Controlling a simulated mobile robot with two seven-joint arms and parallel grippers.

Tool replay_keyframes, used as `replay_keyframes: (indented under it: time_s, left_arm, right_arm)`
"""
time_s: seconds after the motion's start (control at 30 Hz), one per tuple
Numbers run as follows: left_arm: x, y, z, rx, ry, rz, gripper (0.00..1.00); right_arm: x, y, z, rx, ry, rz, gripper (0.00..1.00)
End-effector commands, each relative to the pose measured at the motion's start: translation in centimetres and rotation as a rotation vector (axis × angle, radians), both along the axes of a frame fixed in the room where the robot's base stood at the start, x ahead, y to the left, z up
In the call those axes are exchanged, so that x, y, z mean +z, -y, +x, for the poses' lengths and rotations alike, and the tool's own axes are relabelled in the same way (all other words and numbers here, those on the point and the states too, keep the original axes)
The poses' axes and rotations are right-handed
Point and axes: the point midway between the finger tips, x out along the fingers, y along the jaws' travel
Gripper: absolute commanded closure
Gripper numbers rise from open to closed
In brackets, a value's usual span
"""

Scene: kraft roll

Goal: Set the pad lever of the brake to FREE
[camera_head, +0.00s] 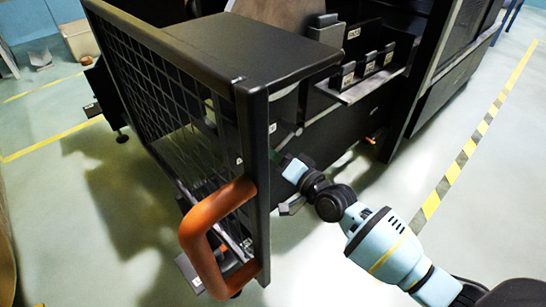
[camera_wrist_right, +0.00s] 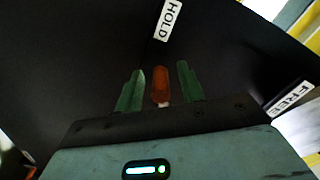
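The pad lever (camera_wrist_right: 160,86) shows as a short orange-red handle against a dark panel in the right wrist view. A white HOLD label (camera_wrist_right: 169,19) is above it, and a white FREE label (camera_wrist_right: 291,100) is off to its right. My right gripper (camera_wrist_right: 159,84) has its two green fingers on either side of the lever, with a visible gap on both sides. In the head view my right gripper (camera_head: 288,165) reaches in beside the dark guard frame, and the lever is hidden there. My left gripper is out of view.
A mesh guard (camera_head: 165,95) with a large orange handle (camera_head: 207,235) stands left of my right arm. A small shelf with labelled switches (camera_head: 368,70) is on the machine behind. Open floor with a yellow-black stripe (camera_head: 453,172) lies to the right.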

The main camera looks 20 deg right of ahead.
Motion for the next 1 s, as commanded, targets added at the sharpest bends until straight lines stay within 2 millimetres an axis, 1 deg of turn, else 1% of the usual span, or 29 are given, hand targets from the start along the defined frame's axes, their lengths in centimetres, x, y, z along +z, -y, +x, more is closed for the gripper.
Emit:
replay_keyframes:
  time_s: [0.3, 0.6, 1.0]
  left_arm:
    - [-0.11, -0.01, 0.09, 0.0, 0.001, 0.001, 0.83]
    - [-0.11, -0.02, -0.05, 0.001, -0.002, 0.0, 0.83]
    - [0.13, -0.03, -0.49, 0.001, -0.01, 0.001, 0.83]
  right_arm:
    - [0.04, -0.1, 0.27, 0.0, 0.0, -0.001, 0.61]
    - [0.03, -0.1, 0.25, 0.0, 0.0, -0.001, 1.0]
    - [0.22, -0.16, 0.22, 0.0, -0.006, 0.016, 1.0]
